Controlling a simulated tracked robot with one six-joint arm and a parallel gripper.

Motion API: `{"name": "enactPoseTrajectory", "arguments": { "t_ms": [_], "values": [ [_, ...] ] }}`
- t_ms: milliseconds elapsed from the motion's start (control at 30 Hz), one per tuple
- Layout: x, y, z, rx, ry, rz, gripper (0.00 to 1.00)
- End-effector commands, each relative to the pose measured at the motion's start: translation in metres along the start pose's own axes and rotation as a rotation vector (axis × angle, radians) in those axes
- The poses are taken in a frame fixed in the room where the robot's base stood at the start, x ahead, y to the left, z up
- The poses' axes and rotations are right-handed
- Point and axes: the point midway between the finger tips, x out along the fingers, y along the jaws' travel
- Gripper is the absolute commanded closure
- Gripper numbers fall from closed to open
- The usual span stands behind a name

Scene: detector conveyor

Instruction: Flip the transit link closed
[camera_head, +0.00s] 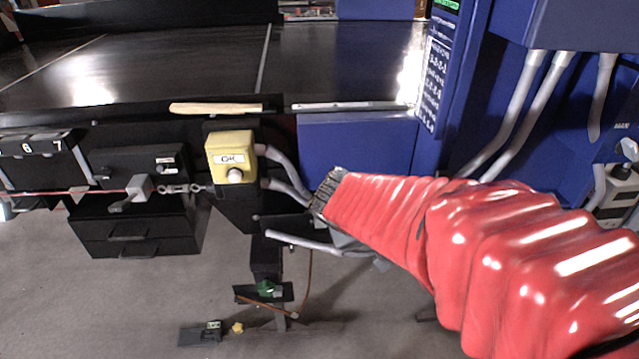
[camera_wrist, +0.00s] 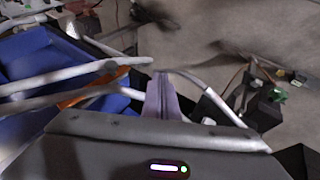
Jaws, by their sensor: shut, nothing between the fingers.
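A small grey metal link (camera_head: 182,188) runs level between a light-grey block (camera_head: 139,187) and the black bracket below the yellow OK box (camera_head: 231,157). It looks like the transit link, but I cannot tell for certain or read whether it is open. My gripper (camera_wrist: 160,80) shows in the wrist view with its narrow purplish fingers together and nothing between them. Pale bars and tubes (camera_wrist: 75,75) lie around the fingertips; I cannot tell whether they touch. In the head view my red-sleeved arm reaches in from the right and ends right of the yellow box; the fingertips are not clear there.
A black conveyor belt (camera_head: 180,65) lies behind. Grey hoses (camera_head: 285,175) run from the yellow box toward my arm's end. A black drawer unit (camera_head: 135,232) stands at left. A blue cabinet (camera_head: 480,80) stands at right. Small items (camera_head: 205,333) lie on the floor.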

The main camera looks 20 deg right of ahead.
Motion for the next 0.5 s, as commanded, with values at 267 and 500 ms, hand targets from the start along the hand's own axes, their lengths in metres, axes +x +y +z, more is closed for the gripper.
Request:
{"name": "enactPoseTrajectory", "arguments": {
  "t_ms": [267,500],
  "values": [
    [-0.012,-0.017,0.004,-0.001,-0.001,0.0,1.0],
    [-0.014,-0.019,0.005,0.001,-0.001,0.001,1.0]
  ]
}}
